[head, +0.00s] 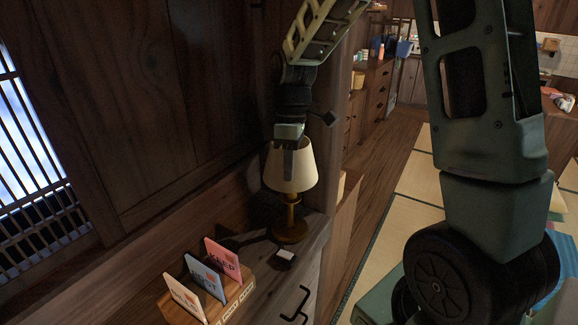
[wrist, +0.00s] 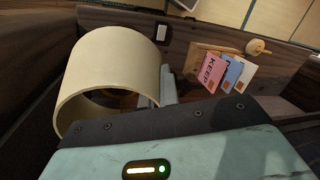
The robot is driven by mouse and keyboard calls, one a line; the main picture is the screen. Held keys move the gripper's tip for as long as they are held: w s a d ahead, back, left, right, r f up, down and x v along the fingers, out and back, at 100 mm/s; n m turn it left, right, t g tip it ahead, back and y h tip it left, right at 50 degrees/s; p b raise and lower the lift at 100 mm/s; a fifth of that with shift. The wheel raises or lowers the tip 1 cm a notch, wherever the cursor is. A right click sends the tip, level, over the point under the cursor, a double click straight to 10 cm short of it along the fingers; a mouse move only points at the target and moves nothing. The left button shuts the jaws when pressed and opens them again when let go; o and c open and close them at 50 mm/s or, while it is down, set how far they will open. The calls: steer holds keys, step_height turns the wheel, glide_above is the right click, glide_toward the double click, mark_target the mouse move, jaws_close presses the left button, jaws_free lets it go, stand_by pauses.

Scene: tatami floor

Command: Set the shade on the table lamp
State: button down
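The cream lampshade (head: 290,178) is over the brass-coloured lamp base (head: 290,230), on the wooden cabinet top by the wall. The stem runs up under the shade's lower rim; whether the shade rests on the base is hidden. My gripper (head: 288,158) is at the shade's upper part, pointing down, with one finger against its outer side. In the wrist view the shade (wrist: 110,60) shows as an open ring on the left, and a grey finger (wrist: 168,88) lies along its right wall. The gripper appears shut on that wall; the other finger is mostly hidden.
The wooden wall (head: 140,100) is close on the left. Tatami floor (head: 408,215) lies right.

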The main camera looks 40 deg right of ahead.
steer(key=w+d+b+x, duration=0.1)
steer(key=b+x, duration=0.3)
steer(key=x, duration=0.3)
steer(key=shift+f, duration=0.25)
stand_by(4.0)
steer(key=shift+d, duration=0.1)
steer(key=c, duration=1.6)
jaws_free()
steer(key=shift+o, duration=1.3)
steer(key=shift+w+r, duration=0.1)
steer(key=shift+o, duration=0.7)
steer(key=shift+s+a+p+v, duration=0.1)
steer(key=shift+s+p+v, duration=0.1)
steer(key=shift+p+v, duration=0.9)
steer(key=shift+s+a+p+v, duration=0.15)
steer(key=shift+p+v, duration=0.85)
steer(key=shift+v, duration=0.2)
steer(key=shift+r+p, duration=0.6)
steer(key=shift+r, duration=0.15)
steer(key=shift+a, duration=0.1)
